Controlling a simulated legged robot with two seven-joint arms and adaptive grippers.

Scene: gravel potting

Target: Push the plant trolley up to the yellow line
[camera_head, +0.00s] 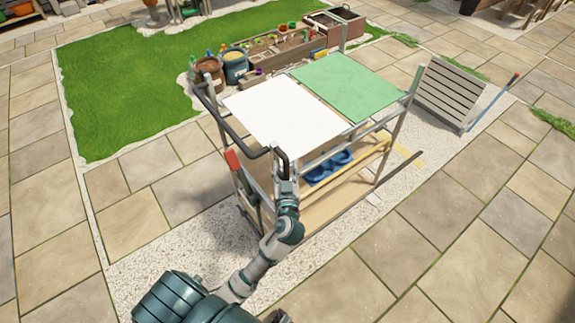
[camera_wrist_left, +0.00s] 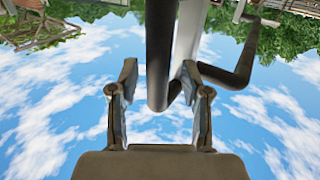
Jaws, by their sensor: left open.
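The plant trolley (camera_head: 314,220) stands on a pale gravel strip, with a white panel (camera_head: 285,112) and a green panel (camera_head: 348,86) on top and wooden shelves below. Its dark push handle (camera_head: 221,120) is on the near left end. My left gripper (camera_head: 282,168) is at the near end of this handle. In the left wrist view the left gripper (camera_wrist_left: 161,105) is open, and the dark handle bar (camera_wrist_left: 160,50) reaches between its fingers; contact cannot be told. A yellow line (camera_head: 413,162) shows in part on the ground beyond the trolley. My right gripper is out of view.
Blue trays (camera_head: 328,168) sit on the trolley's shelf. A slatted wooden panel (camera_head: 452,92) stands at the right beyond it. Pots and a planter box (camera_head: 283,50) are behind, beside the grass (camera_head: 120,90). Bare paving (camera_head: 450,250) lies to the near right.

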